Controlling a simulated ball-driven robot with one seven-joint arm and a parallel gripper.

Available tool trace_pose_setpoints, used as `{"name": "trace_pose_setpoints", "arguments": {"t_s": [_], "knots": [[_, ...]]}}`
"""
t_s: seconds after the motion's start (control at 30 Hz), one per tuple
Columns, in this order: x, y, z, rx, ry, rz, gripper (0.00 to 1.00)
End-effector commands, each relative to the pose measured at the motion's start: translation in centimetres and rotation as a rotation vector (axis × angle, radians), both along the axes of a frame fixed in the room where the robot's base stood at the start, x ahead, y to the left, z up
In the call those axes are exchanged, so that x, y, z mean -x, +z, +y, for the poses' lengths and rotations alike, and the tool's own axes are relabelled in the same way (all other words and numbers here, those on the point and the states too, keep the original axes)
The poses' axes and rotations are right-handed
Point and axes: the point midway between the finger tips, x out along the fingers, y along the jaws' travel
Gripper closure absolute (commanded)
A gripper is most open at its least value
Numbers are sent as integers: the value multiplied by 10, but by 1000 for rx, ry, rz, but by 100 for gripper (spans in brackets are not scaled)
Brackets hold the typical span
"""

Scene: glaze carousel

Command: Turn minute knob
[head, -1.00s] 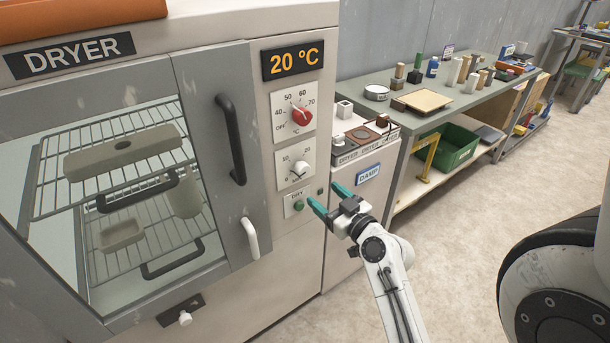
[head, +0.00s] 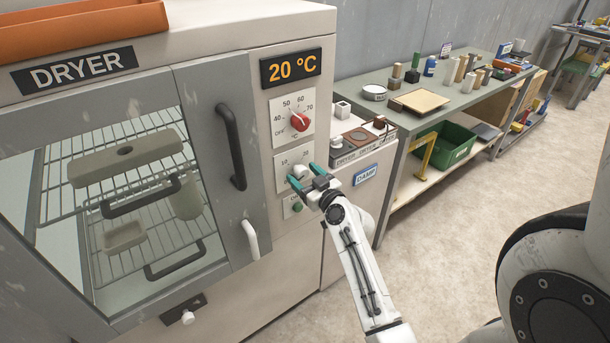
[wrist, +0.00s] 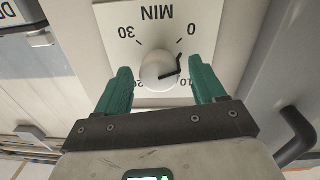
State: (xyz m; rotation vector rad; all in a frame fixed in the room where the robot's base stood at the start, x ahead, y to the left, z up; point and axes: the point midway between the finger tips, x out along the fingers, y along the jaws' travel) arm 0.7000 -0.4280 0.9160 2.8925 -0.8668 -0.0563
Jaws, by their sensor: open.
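The minute knob is a round white knob (wrist: 160,72) with a dark pointer on a white plate marked MIN, seen upside down in the wrist view. Its pointer lies between the 0 and 10 marks. In the head view the knob (head: 300,171) is partly hidden by my gripper, on the dryer's (head: 290,225) front panel under the red temperature knob (head: 299,121). My gripper (head: 306,180) has green fingers. In the wrist view my gripper (wrist: 163,85) is open, with one finger on each side of the knob; I cannot tell whether they touch it.
A black door handle (head: 231,147) and a white latch handle (head: 250,238) stick out left of the panel. A green button (head: 297,208) sits below the knob. A small cabinet with lidded trays (head: 362,140) and a bench stand to the right.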

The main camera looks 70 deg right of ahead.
Motion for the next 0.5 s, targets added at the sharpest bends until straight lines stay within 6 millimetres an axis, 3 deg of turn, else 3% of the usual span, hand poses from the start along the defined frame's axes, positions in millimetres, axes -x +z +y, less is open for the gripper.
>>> {"name": "trace_pose_setpoints", "arguments": {"t_s": [0.17,0.5], "knots": [[0,0,0,0,0,0,31],[0,0,0,1,0,-1,64]]}}
